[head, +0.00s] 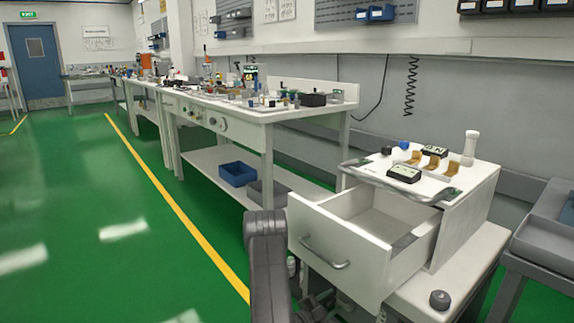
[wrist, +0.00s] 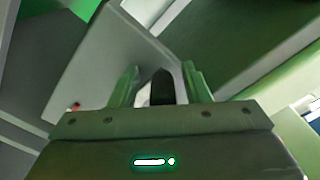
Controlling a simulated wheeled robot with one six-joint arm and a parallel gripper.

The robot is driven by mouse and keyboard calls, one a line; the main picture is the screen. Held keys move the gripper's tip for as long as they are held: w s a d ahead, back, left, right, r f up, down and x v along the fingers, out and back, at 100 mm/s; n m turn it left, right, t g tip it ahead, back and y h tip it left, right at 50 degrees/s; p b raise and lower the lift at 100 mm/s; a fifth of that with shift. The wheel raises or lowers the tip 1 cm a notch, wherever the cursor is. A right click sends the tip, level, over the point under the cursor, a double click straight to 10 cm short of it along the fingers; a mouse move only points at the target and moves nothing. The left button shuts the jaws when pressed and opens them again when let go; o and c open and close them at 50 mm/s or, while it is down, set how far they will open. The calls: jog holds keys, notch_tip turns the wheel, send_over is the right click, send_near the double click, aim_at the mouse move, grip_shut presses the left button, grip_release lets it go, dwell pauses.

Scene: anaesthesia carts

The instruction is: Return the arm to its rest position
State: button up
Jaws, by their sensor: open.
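My gripper (wrist: 161,84) shows in the wrist view with its two green fingers apart. A dark, blurred shape stands between or beyond the fingers, and I cannot tell what it is. In the head view my grey arm rises at the bottom centre, just left of the white cart (head: 470,215). The gripper itself cannot be made out clearly there. The cart's drawer (head: 335,248) is pulled out, with a metal handle (head: 325,254) on its front. The inside that shows looks empty.
A tray (head: 375,176) with small black boxes and brown pieces lies on the cart top, beside a white cylinder (head: 470,148). A dark knob (head: 440,299) sits on the lower ledge. A long workbench (head: 270,115) stands behind. Green floor (head: 90,220) is clear at left.

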jog(key=p+v, duration=0.4)
jog(key=v, duration=1)
jog(key=b+x, duration=0.4)
jog(key=x, duration=1)
jog(key=shift+w+d+f+b, duration=0.1)
jog(key=shift+w+d+b, duration=0.05)
jog(key=shift+d+b, duration=0.15)
jog(key=shift+a+f+n, duration=0.2)
jog(key=shift+f+n, duration=0.15)
jog(key=shift+n, duration=0.55)
jog(key=s+f+n, duration=0.1)
jog(key=n, duration=0.3)
jog(key=s+d+f+n, duration=0.1)
jog(key=n, duration=0.3)
jog(key=s+d+f+n, duration=0.1)
jog(key=f+n, duration=0.1)
jog(key=n, duration=0.2)
jog(key=shift+s+d, duration=0.2)
jog(key=shift+d, duration=0.05)
jog(key=p+v, duration=0.1)
jog(key=v, duration=0.3)
jog(key=shift+s+p, duration=0.1)
jog(key=shift+p, duration=0.2)
